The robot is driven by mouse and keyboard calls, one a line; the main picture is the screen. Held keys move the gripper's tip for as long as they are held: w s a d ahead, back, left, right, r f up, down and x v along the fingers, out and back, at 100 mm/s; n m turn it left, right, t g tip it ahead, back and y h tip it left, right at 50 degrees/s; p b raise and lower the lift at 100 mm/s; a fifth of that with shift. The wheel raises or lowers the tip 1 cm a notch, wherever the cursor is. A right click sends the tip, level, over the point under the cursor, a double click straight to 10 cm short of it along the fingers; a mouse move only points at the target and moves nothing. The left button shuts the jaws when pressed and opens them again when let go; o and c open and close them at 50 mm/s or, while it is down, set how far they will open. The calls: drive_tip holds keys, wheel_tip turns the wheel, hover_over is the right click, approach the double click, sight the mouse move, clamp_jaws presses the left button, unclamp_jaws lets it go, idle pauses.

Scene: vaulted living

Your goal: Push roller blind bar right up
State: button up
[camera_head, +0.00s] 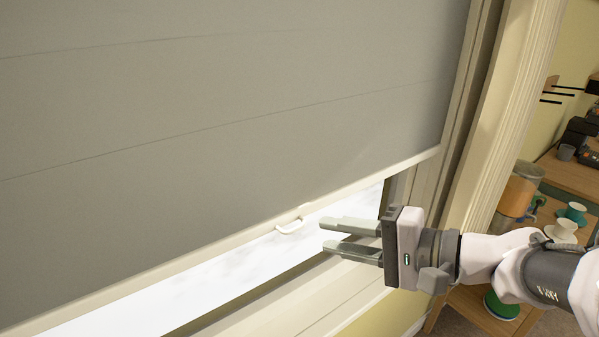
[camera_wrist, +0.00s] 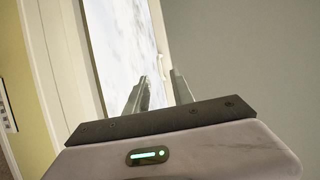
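A grey roller blind (camera_head: 230,110) covers most of the window, with a pale bottom bar (camera_head: 225,247) along its lower edge. A small white pull handle (camera_head: 291,226) hangs from the bar. My gripper (camera_head: 322,234) is just right of the handle and below the bar, with its two fingers apart and nothing between them. It looks apart from the handle in the head view. In the wrist view the fingers (camera_wrist: 160,85) point toward the bright window gap, with the blind (camera_wrist: 240,60) to the right. The handle's exact position against the fingertips is hard to tell there.
The window frame (camera_head: 450,150) runs up to the right of the blind, and the sill (camera_head: 300,300) lies under the gap. Further right is a wooden table (camera_head: 572,172) with cups and a copper-coloured container (camera_head: 518,188). A bright open strip lies below the bar.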

sight(298, 229)
drive_tip(key=x, duration=0.5)
drive_tip(key=shift+w+a+f, duration=0.1)
drive_tip(key=shift+w+a, duration=0.1)
drive_tip(key=shift+a, duration=0.05)
clamp_jaws()
idle(1.1)
